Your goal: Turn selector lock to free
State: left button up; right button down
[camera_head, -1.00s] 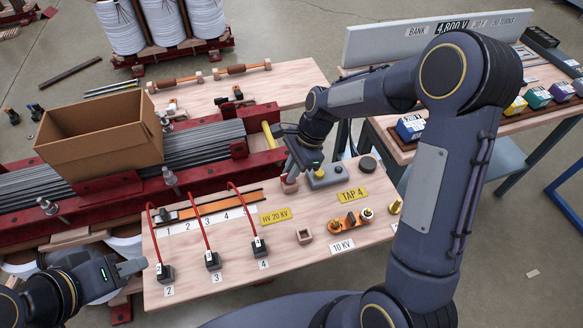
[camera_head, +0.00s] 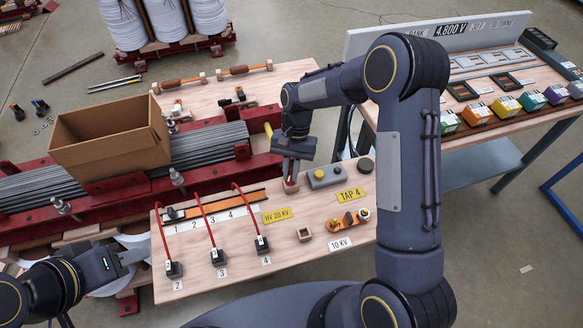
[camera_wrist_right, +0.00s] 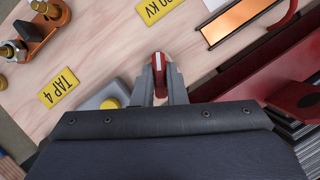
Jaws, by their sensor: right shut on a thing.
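The selector lock appears as a small red knob with a white line on its top, between my right fingertips in the right wrist view (camera_wrist_right: 160,76). In the head view its red lower part (camera_head: 290,187) shows on the wooden board, behind the yellow HV 20 KV label. My right gripper (camera_head: 289,176) points down and is shut on this knob; in the wrist view a finger (camera_wrist_right: 143,84) stands on each side of it. The fingers partly hide the knob in the head view. My left gripper (camera_head: 132,256) hangs at the left, near the board's edge, with nothing visible in it.
A grey box with a yellow button (camera_head: 320,175) stands just right of the knob. The TAP 4 label (camera_head: 350,194) and an orange link with brass posts (camera_head: 348,219) lie nearby. Red cables (camera_head: 207,220) run at the left. A cardboard box (camera_head: 110,137) sits behind.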

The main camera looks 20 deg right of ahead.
jog(key=n+h, duration=0.1)
jog(key=n, duration=0.2)
jog(key=n+h, duration=0.1)
jog(key=n, duration=0.2)
jog(key=shift+w+a+p, duration=0.1)
jog(key=shift+a+p, duration=0.05)
jog(key=shift+p, duration=0.15)
dwell(0.4)
jog(key=c, duration=1.5)
grip_release()
jog(key=shift+o, duration=0.2)
jog(key=shift+r, duration=0.1)
jog(key=v, duration=0.7)
jog(key=shift+w+a+r, duration=0.15)
jog(key=shift+w+r, duration=0.1)
